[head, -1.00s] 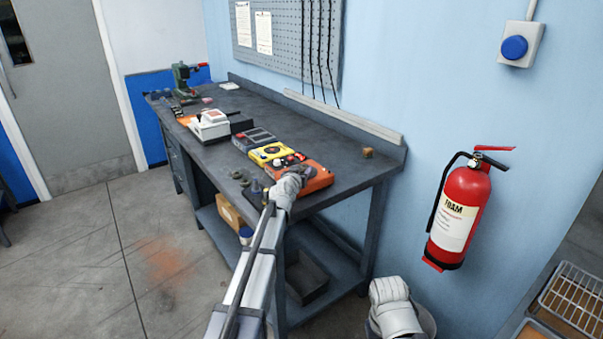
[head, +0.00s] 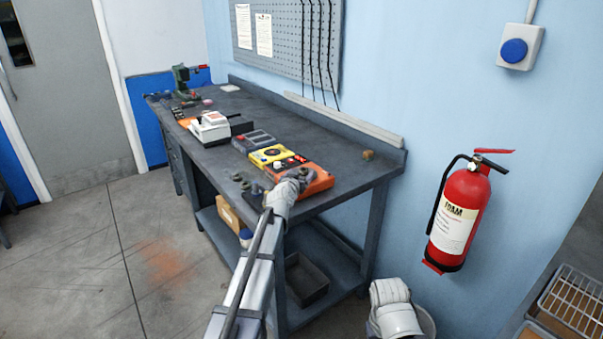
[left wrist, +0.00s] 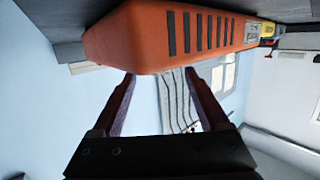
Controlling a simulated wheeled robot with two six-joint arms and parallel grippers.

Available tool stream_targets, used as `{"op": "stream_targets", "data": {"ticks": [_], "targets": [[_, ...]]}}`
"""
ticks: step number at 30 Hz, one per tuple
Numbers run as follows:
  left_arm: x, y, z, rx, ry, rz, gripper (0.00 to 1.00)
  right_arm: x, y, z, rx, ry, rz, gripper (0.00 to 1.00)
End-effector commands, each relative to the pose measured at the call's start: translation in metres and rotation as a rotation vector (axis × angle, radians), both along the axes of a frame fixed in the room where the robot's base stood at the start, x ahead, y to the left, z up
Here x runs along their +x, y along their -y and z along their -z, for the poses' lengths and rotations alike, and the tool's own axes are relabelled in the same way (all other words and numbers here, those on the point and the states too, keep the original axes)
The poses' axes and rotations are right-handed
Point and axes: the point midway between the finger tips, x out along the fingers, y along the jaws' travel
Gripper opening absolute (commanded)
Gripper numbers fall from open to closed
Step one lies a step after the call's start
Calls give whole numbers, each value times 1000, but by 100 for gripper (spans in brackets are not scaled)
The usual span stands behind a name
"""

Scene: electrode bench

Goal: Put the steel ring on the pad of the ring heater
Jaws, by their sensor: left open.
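An orange box (head: 314,184), which looks like the ring heater, sits at the near end of the bench. In the left wrist view the vented side of the orange box (left wrist: 190,38) fills the top. My left gripper (head: 299,177) is at the box's near left side in the head view. In the left wrist view my left gripper (left wrist: 160,75) is open, its two dark fingers apart with nothing seen between them. A dark round shape shows by the fingers on the box; I cannot tell whether it is the steel ring, pad or fingertips. My right gripper's fingers are not visible.
A yellow device (head: 270,155) and a dark grey device (head: 254,140) stand beyond the orange box. Small dark round parts (head: 241,180) lie left of it. A small brown block (head: 368,155) is at the right back. The bench top (head: 335,150) between is clear.

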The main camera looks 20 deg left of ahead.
Motion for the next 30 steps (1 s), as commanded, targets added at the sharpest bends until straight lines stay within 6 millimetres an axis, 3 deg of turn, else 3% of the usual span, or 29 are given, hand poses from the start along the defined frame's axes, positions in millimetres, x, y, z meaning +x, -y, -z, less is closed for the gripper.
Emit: {"op": "stream_targets", "data": {"ticks": [1, 12, 16, 25, 28, 30], "targets": [[-14, 1, -4, -1, 0, 0, 78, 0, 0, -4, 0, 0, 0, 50], [-86, 3, -18, 0, -1, 0, 78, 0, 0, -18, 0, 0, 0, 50], [-96, 3, -20, 1, 0, 0, 78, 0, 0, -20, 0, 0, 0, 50], [-97, 4, -19, 1, -2, 2, 78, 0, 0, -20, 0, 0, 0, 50], [-102, 23, -11, -2, -40, 40, 78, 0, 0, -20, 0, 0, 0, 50], [-114, 55, 5, -6, -114, 107, 78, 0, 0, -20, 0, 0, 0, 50]]}}
